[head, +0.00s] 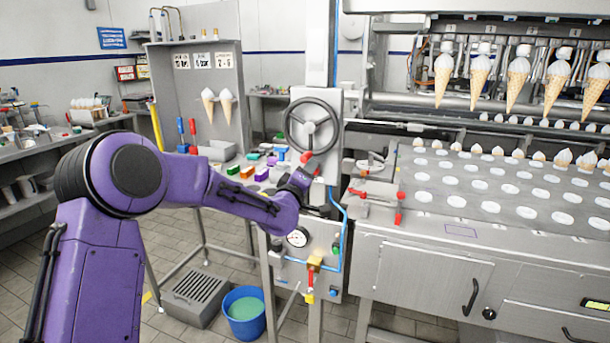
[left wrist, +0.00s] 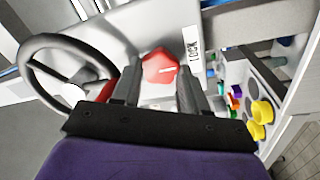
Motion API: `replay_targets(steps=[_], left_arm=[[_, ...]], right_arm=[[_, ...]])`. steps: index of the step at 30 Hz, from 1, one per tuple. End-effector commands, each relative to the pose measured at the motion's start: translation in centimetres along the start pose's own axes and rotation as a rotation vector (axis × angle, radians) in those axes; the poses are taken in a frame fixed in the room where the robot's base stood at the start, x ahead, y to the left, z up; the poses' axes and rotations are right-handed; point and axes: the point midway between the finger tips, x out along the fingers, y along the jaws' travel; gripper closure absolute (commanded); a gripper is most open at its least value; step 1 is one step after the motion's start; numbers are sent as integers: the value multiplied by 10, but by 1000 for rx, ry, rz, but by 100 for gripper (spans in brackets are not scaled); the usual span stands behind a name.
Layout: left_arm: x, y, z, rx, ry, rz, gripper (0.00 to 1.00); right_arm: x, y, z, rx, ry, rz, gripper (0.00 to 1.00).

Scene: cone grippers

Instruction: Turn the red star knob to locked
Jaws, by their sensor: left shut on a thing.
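The red star knob (left wrist: 160,66) is in the left wrist view, on a pale panel, with a short white line on its face. A white label reading LOCK (left wrist: 193,42) is on the panel to its right in that view. My left gripper (left wrist: 159,82) has one dark finger on each side of the knob and is shut on it. In the head view my left gripper (head: 308,172) is at the panel below the handwheel. A red patch shows there, but I cannot tell whether it is the knob. My right gripper is in neither view.
A dark handwheel (head: 312,125) is just above my left gripper. A blue hose and a control box (head: 305,250) with a gauge are below it. A blue bucket (head: 244,312) and a grey drain box (head: 196,297) are on the floor.

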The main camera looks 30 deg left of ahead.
Motion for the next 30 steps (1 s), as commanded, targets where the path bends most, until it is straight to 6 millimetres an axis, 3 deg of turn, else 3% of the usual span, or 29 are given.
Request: replay_targets(steps=[13,14,16,30], left_arm=[[0,-1,1,13,-4,-2,87],[0,-1,1,13,-4,-2,53],[0,-1,1,12,-3,-2,31],[0,2,0,9,0,4,31]], right_arm=[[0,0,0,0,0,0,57],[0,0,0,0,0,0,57],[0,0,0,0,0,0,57],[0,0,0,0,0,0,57]])
